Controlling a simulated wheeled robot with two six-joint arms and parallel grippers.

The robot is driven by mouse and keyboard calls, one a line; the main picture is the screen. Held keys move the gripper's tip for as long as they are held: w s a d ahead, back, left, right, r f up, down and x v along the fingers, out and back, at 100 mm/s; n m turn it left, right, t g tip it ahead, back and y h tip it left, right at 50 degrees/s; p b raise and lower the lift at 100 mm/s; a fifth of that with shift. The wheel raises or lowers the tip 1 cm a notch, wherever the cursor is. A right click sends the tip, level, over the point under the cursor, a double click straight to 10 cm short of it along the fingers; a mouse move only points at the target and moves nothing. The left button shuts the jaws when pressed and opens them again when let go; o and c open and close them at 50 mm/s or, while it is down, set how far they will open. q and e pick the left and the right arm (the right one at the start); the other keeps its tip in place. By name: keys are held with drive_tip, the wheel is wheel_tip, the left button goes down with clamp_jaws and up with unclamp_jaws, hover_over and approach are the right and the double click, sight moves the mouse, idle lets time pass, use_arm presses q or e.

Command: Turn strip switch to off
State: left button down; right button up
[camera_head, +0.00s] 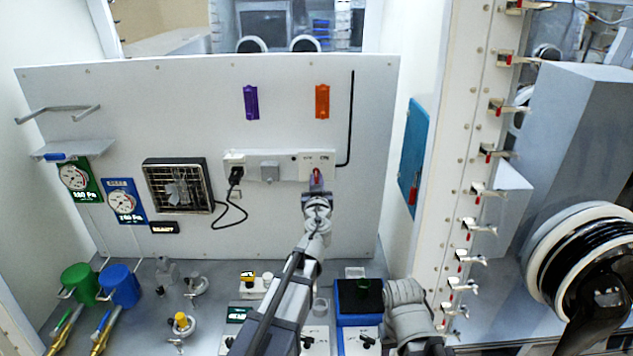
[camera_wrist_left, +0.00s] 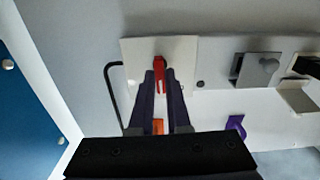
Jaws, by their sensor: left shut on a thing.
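The strip switch is a red lever on a white plate (camera_head: 322,160) at the right end of the wall power strip (camera_head: 270,167). My left gripper (camera_head: 317,184) reaches up to this plate from below and covers part of the lever. In the left wrist view, the red lever (camera_wrist_left: 160,72) stands out from the plate (camera_wrist_left: 183,52), between the dark fingertips of my left gripper (camera_wrist_left: 160,82). The fingers are shut on the lever. The lettering beside the lever is too small to read surely. A part of my right arm shows at the lower right, but not its fingers.
A black plug (camera_head: 236,176) with a cord sits at the strip's left end. Purple (camera_head: 251,102) and orange (camera_head: 322,101) pieces hang above, with a black rod (camera_head: 351,120) at the right. A blue box (camera_head: 345,305) and several vessels stand below on the bench.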

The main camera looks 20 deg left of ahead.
use_arm(q)
drive_tip(key=shift+m, duration=0.3)
drive_tip(key=c, duration=0.9)
unclamp_jaws()
drive_tip(key=v, duration=0.7)
drive_tip(key=shift+s+d, duration=0.15)
drive_tip(key=shift+s, duration=0.25)
